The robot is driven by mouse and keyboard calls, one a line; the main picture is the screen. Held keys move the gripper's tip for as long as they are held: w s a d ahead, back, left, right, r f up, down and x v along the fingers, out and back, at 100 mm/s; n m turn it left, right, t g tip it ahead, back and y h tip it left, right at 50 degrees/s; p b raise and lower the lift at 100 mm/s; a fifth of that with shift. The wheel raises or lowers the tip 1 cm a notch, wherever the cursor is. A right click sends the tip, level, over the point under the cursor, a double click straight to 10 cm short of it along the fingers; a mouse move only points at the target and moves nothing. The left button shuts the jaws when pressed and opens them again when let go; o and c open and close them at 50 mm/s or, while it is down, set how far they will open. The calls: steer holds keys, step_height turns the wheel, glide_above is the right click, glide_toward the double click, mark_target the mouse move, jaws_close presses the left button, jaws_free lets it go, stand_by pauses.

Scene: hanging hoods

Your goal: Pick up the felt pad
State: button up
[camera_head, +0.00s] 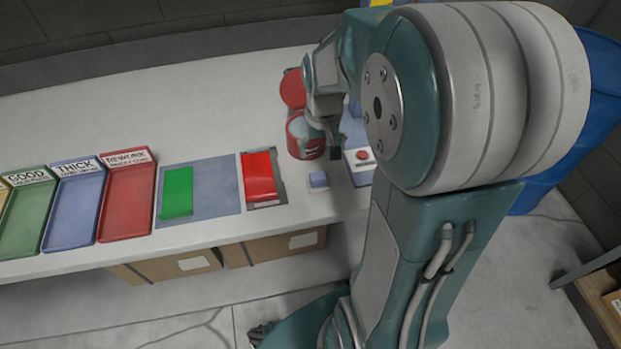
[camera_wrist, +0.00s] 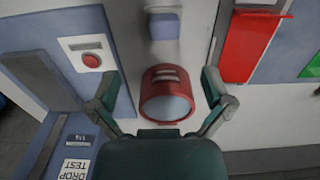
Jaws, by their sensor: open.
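A small blue block (camera_head: 318,179), the likeliest felt pad, sits on a pale base near the table's front edge. It shows at the top of the wrist view (camera_wrist: 164,27), beyond the fingertips. My gripper (camera_head: 332,148) is open and points down beside a red can (camera_head: 300,150), partly covering it. In the wrist view the can (camera_wrist: 160,84) appears between the spread fingers of my gripper (camera_wrist: 160,76), with a pale blue round face showing. I see no contact with the can or the block. My gripper holds nothing.
A box with a red button (camera_head: 362,155) stands right of the block. Red (camera_head: 260,177) and green (camera_head: 177,192) panels lie to the left, then labelled red (camera_head: 127,203), blue (camera_head: 73,211) and green (camera_head: 25,220) trays. The table (camera_head: 205,105) behind is clear.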

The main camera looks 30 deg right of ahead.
mark_target(318, 175)
step_height(318, 175, down, 5)
steer(key=shift+r, duration=0.1)
steer(key=shift+w+a+f, duration=0.1)
steer(key=shift+a+f, duration=0.05)
steer(key=shift+f, duration=1.25)
steer(key=shift+a+f, duration=0.1)
steer(key=shift+f, duration=1.3)
steer(key=c, duration=1.2)
